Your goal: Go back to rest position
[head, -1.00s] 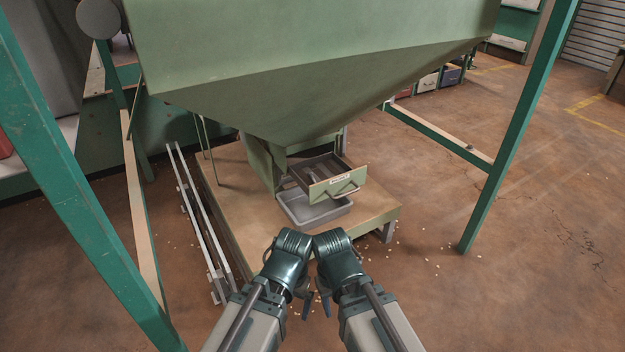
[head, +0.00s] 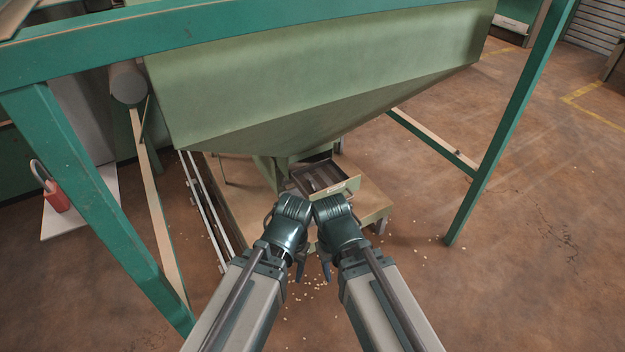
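My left gripper (head: 300,268) and my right gripper (head: 327,268) hang close together in front of me, pointing down below the dark wrists. Only small parts of their fingers show, so I cannot tell how far they are open. I see nothing held in either. Beyond them, the green hopper (head: 320,85) narrows down to a chute above a wooden platform (head: 375,205). A drawer (head: 322,178) with a labelled green front sticks out under the chute. My wrists hide the area just below the drawer.
A green frame surrounds the hopper, with a top beam (head: 250,42), a left post (head: 100,185) and a right post (head: 510,130). Metal rails (head: 205,210) run left of the platform. Small nuts lie on the floor. A red object (head: 56,196) stands at left. Floor at right is open.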

